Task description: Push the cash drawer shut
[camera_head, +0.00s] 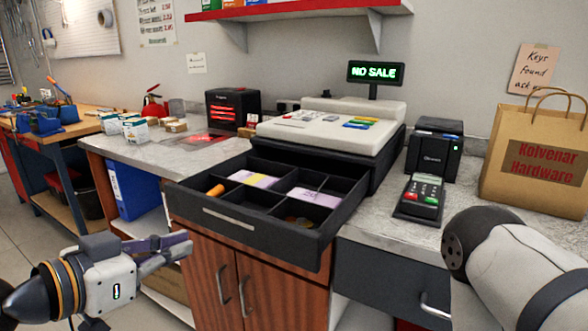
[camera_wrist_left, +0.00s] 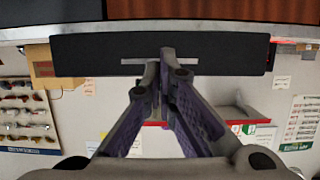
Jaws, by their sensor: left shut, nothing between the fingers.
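The cash drawer (camera_head: 250,226) is black and stands pulled out well beyond the counter edge, below the cash register (camera_head: 335,132). Its open compartments hold purple and yellow notes, an orange roll and some coins. A pale handle strip runs along its front. My left gripper (camera_head: 182,246) is shut and empty, in front of and below the drawer's left front corner. In the left wrist view the dark drawer front (camera_wrist_left: 232,54) spans the picture beyond the closed fingertips (camera_wrist_left: 166,62); I cannot tell whether they touch it. My right gripper is outside the views; only my right arm shows.
A card terminal (camera_head: 420,198), a black printer (camera_head: 434,148) and a paper bag (camera_head: 536,160) stand on the counter right of the drawer. A dark box with red lights (camera_head: 232,110) and small boxes stand left. Wooden cabinet doors (camera_head: 235,280) lie below the drawer.

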